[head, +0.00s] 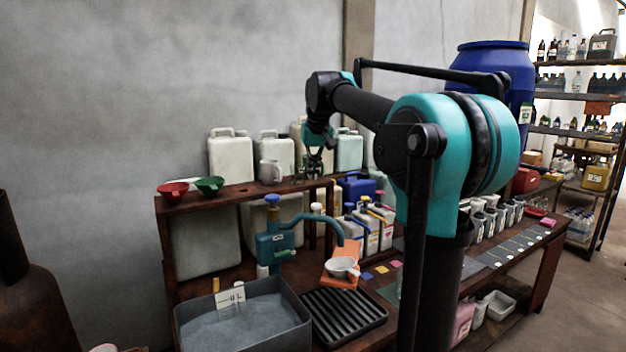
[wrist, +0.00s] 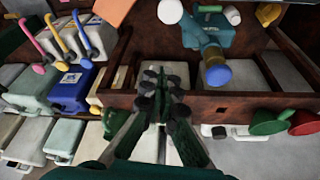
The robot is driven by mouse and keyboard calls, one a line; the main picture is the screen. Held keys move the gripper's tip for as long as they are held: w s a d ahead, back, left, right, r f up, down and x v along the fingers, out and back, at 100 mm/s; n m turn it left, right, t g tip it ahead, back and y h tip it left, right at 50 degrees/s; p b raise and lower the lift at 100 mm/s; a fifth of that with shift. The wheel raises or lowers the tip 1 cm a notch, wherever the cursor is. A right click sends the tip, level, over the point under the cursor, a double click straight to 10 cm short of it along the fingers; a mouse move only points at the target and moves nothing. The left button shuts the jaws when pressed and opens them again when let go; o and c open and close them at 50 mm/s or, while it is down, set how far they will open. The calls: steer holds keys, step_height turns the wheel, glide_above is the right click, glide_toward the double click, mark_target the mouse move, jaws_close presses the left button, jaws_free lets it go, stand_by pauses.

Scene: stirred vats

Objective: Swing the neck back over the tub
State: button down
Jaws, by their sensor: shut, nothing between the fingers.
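A teal pump (head: 275,248) with a blue knob stands behind the grey tub (head: 302,322), which holds grey liquid. Its curved teal neck (head: 322,218) points right, away from the tub, with its end above the area of a small white bowl (head: 341,267). My gripper (head: 314,172) is high at the shelf, behind and above the pump, shut and apart from the neck. In the wrist view, my gripper (wrist: 163,78) shows shut and empty in front of the shelf edge, with the pump (wrist: 207,32) and its blue knob (wrist: 217,76) to the right.
A wooden shelf (head: 238,191) carries white jugs, a mug (head: 270,171), a red funnel (head: 173,190) and a green funnel (head: 209,186). A black slatted rack (head: 343,314) lies right of the tub. Several pump-topped bottles stand right of the neck. My arm hides part of the bench.

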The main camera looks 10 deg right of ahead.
step_height(320, 180, down, 8)
steer(key=s, duration=0.1)
steer(key=shift+s, duration=0.15)
stand_by(0.4)
steer(key=shift+d, duration=0.1)
steer(key=shift+s+a+m, duration=0.25)
steer(key=shift+s+m, duration=0.15)
steer(key=shift+s, duration=0.1)
steer(key=shift+s+a+m, duration=0.25)
steer(key=shift+s+m, duration=0.15)
steer(key=shift+s, duration=0.1)
steer(key=s+a+m+g+h, duration=0.1)
steer(key=s+a+m+h, duration=0.2)
steer(key=s+a+m, duration=0.3)
steer(key=shift+s+a+m+g+h, duration=0.35)
steer(key=shift+a+m, duration=2.45)
steer(key=shift+a, duration=1.55)
